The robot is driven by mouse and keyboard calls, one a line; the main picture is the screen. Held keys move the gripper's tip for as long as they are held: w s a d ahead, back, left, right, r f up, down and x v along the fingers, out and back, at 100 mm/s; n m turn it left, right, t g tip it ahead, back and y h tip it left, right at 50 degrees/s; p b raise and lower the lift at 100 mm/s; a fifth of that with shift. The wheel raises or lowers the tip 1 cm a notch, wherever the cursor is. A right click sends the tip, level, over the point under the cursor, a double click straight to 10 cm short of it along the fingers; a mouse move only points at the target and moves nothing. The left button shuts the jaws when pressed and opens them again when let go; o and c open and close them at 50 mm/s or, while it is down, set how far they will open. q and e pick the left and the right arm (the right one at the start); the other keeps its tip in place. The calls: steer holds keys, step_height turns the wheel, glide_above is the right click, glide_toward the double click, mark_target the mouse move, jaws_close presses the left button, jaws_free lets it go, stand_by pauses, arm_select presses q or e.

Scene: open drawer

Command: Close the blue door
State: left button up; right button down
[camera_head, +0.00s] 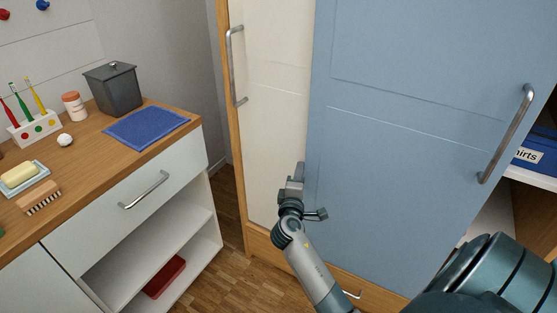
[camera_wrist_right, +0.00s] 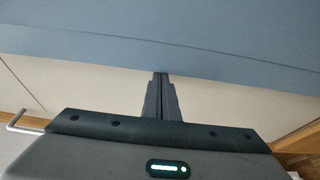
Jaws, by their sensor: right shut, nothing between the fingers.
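The blue door (camera_head: 420,150) is a large panel on the wardrobe front, with a metal handle (camera_head: 508,135) near its right edge. To its right, the wardrobe interior shows. A cream door (camera_head: 278,90) with its own handle (camera_head: 233,65) is to the left of the blue door. My right gripper (camera_head: 300,169) is shut and empty, in front of the cream door beside the blue door's left edge. In the right wrist view, its fingers (camera_wrist_right: 160,76) reach up to the border where the blue door (camera_wrist_right: 170,35) meets the cream surface. I cannot tell whether they touch. My left gripper is not in view.
A blue box (camera_head: 537,153) with a white label stands on a shelf inside the wardrobe at right. A wooden-topped cabinet (camera_head: 165,150) with a drawer and open shelves stands at left. Wooden floor (camera_head: 225,215) is clear between it and the wardrobe.

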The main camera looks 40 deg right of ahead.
mark_target(362, 188)
steer(key=s+d, duration=0.1)
steer(key=s, duration=0.1)
steer(key=s+d+p, duration=0.1)
steer(key=s, duration=0.2)
steer(key=s+d, duration=0.1)
steer(key=s, duration=0.2)
steer(key=shift+d+r, duration=0.1)
steer(key=shift+d, duration=0.15)
steer(key=s+d, duration=0.1)
steer(key=s, duration=0.2)
steer(key=s+d, duration=0.1)
steer(key=s, duration=0.2)
steer(key=s+d, duration=0.2)
steer(key=s, duration=0.2)
steer(key=shift+d+p, duration=0.1)
steer(key=shift+p, duration=0.3)
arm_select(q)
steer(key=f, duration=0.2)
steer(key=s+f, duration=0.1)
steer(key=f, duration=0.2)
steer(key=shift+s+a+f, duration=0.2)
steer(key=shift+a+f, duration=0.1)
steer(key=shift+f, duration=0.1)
arm_select(e)
steer(key=shift+s+d, duration=0.1)
steer(key=shift+s, duration=0.1)
steer(key=shift+f, duration=0.2)
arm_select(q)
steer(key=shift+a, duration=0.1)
